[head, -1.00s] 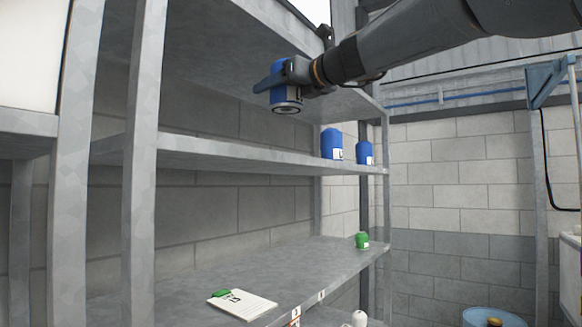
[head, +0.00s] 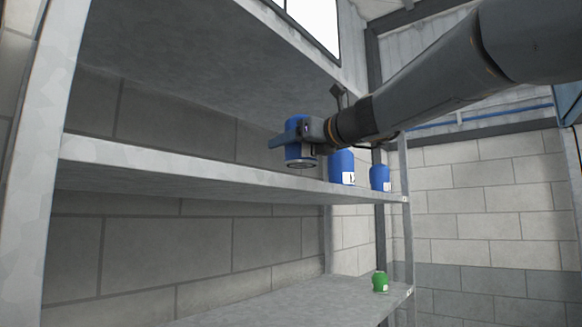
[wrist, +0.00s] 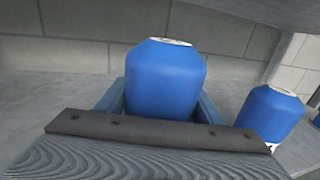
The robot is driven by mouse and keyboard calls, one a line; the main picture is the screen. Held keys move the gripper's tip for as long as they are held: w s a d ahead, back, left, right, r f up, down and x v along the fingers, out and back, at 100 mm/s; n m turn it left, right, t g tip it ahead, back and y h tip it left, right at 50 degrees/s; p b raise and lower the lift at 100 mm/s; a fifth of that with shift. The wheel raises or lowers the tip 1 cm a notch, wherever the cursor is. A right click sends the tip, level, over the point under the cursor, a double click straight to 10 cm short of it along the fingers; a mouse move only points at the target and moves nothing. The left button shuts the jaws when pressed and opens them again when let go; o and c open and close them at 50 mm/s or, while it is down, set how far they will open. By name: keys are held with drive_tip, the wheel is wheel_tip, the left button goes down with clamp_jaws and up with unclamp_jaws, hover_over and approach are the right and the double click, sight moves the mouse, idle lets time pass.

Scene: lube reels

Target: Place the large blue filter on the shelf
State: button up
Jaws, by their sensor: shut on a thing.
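My gripper (head: 284,142) is shut on a blue filter (head: 299,152), which is upright with a dark ring at its base. In the head view it appears just above the middle shelf (head: 190,158); I cannot tell whether its base touches the shelf. In the wrist view the held blue filter (wrist: 166,80) stands between the fingers, its white top showing and its lower part hidden by the gripper. Two more blue filters stand on the same shelf to the right: a larger one (head: 341,167) and a smaller one (head: 380,179). One blue filter (wrist: 270,114) also shows in the wrist view at right.
A green filter (head: 380,282) stands on the lower shelf (head: 300,298). The upper shelf (head: 190,50) hangs over my gripper. A metal upright (head: 50,160) stands at the left. The middle shelf is clear to the left of the held filter.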

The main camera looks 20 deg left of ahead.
sight(312, 156)
drive_tip(key=shift+s+f, duration=0.1)
drive_tip(key=shift+f, duration=1.95)
drive_tip(key=shift+f+b, duration=0.15)
drive_tip(key=shift+b, duration=0.15)
drive_tip(key=o, duration=1.5)
drive_tip(key=shift+s+d, duration=0.15)
drive_tip(key=shift+d, duration=0.05)
drive_tip(key=b+v, duration=0.3)
drive_tip(key=v, duration=0.8)
drive_tip(key=shift+s+d+b, duration=0.2)
drive_tip(key=shift+b, duration=0.1)
